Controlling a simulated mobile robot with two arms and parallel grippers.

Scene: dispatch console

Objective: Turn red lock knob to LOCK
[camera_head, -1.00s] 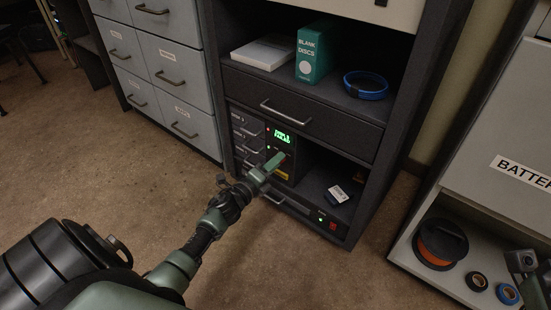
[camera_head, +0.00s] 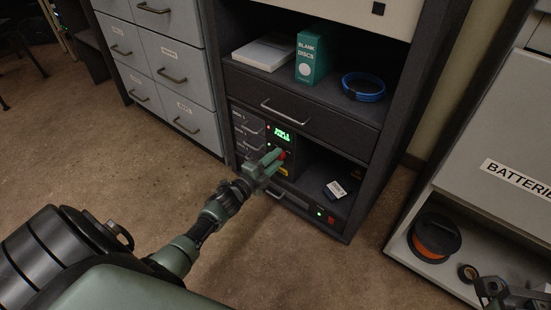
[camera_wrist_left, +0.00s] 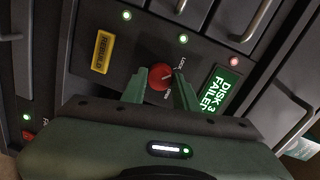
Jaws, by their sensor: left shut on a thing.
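The red lock knob (camera_wrist_left: 160,77) is on the dark front of the disk unit, beside a green display reading "DISK 3 FAILED" (camera_wrist_left: 219,90). In the wrist view a LOCK label (camera_wrist_left: 183,65) and an OPEN label (camera_wrist_left: 168,96) sit near the knob. A light mark on the knob's face is small, and its exact setting is hard to read. My left gripper (camera_wrist_left: 159,88) has one finger on each side of the knob and is shut on it. In the head view the knob (camera_head: 282,155) shows just past the left fingertips (camera_head: 275,160). My right gripper (camera_head: 505,291) is partly in view at the lower right.
A yellow REBUILD label (camera_wrist_left: 102,52) is beside the knob. Disk drawers (camera_head: 247,130) with handles are left of the display. A small box (camera_head: 336,189) lies in the open bay at right. A drawer with a bar handle (camera_head: 284,107) is above.

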